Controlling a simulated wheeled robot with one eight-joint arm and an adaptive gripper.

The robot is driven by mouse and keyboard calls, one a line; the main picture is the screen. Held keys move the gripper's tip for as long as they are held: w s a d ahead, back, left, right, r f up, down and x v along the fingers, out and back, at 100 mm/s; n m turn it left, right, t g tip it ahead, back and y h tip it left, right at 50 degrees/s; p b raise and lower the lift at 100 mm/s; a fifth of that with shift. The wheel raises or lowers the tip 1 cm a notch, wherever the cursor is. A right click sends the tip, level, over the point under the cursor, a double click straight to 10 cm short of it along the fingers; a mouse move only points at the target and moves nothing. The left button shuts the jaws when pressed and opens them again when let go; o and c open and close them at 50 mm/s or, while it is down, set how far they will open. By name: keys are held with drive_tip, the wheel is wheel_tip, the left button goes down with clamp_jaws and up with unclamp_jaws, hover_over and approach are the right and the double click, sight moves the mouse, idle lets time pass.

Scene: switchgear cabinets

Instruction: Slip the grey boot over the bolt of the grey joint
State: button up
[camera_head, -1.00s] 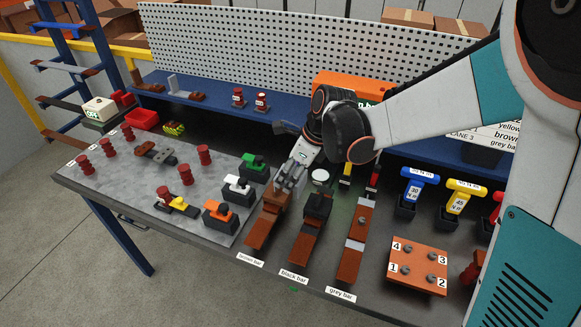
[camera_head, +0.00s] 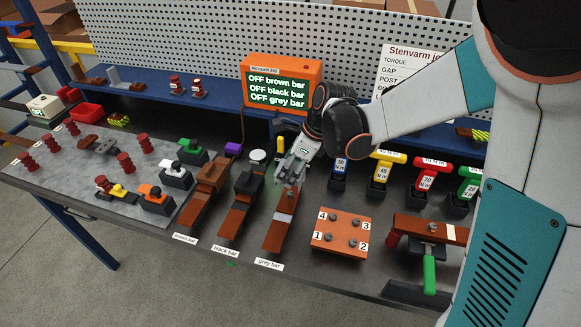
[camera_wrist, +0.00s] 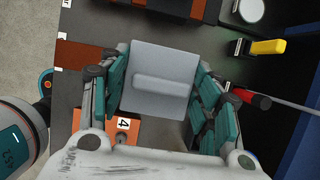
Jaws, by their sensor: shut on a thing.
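The grey boot (camera_wrist: 158,82), a box-like cover with a raised rib, is between my fingers in the wrist view. My gripper (camera_head: 288,180) is shut on it, above the far part of the grey bar (camera_head: 273,238). The bar's near end shows in the wrist view (camera_wrist: 82,54) beside the boot. The bolt of the grey joint is hidden under the boot and gripper. I cannot tell whether the boot touches the joint. In the head view the fingers largely hide the boot.
The brown bar (camera_head: 190,212) and black bar (camera_head: 232,220), with covers over their joints, lie to the left. An orange plate with numbered bolts (camera_head: 341,232) lies to the right. Torque tools (camera_head: 381,165) stand behind it. A monitor (camera_head: 281,84) reads OFF for all three bars.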

drive_tip(key=shift+f, duration=0.15)
drive_tip(key=b, duration=0.4)
hover_over(287, 192)
drive_tip(key=shift+s+d+f, duration=0.1)
drive_tip(key=shift+d+f, duration=0.15)
drive_tip(key=shift+f, duration=0.85)
drive_tip(key=shift+s+d+f, duration=0.1)
drive_tip(key=shift+d+f, duration=0.1)
drive_tip(key=shift+f, duration=0.85)
drive_tip(key=shift+f+b, duration=1.65)
drive_tip(key=shift+f, duration=0.25)
drive_tip(key=o, duration=1.1)
